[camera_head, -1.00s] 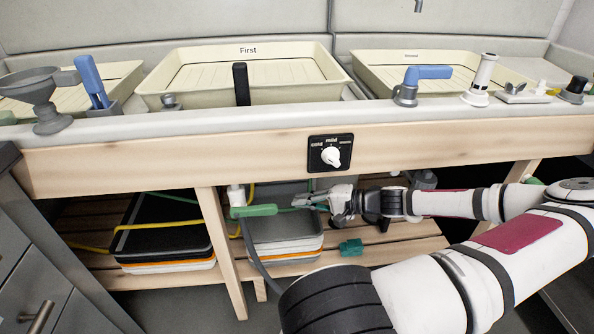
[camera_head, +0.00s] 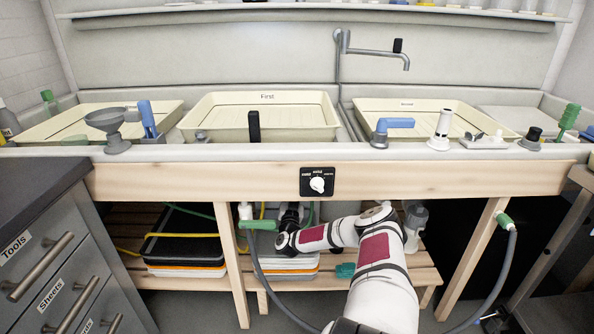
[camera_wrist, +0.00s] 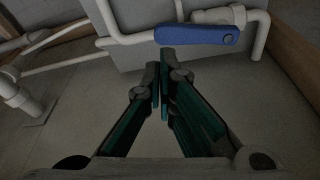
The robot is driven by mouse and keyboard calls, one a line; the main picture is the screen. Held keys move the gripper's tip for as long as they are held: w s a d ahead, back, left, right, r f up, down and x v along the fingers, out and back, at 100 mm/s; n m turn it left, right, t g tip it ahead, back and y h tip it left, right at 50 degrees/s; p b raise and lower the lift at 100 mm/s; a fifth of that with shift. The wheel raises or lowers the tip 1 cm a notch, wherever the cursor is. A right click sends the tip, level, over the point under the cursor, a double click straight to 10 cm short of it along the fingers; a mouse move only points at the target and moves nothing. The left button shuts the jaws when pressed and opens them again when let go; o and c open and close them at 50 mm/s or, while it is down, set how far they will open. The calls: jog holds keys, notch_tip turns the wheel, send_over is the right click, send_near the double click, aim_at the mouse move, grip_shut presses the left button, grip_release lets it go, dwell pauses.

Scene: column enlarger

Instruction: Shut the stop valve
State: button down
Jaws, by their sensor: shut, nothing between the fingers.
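The stop valve's blue lever (camera_wrist: 197,34) shows in the wrist view, lying almost level in the picture with its pivot at the right end. A white pipe (camera_wrist: 128,40) runs beside it, and a grey wall is behind. My gripper (camera_wrist: 163,72) is shut and empty, its dark green fingers meeting just below the lever's left end. I cannot tell whether the tips touch the lever. In the head view my arm reaches under the wooden sink bench (camera_head: 420,178); the gripper and the blue lever are hidden there.
A bench leg (camera_head: 235,260) and a green-ended hose (camera_head: 258,225) stand left of my arm. Stacked trays (camera_head: 183,245) sit on the slatted shelf. A drawer cabinet (camera_head: 60,270) is at the left. Another pipe (camera_wrist: 18,98) rises at the wrist view's left.

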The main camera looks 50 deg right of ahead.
jog(key=w+d+r+h+b, duration=0.1)
jog(key=w+d+r+b, duration=0.2)
jog(key=w+d+r, duration=0.1)
jog(key=x, duration=0.2)
jog(key=shift+w+d, duration=0.2)
jog(key=shift+d, duration=0.05)
dwell(0.3)
jog(key=shift+w+a+f, duration=0.1)
jog(key=shift+f, duration=0.05)
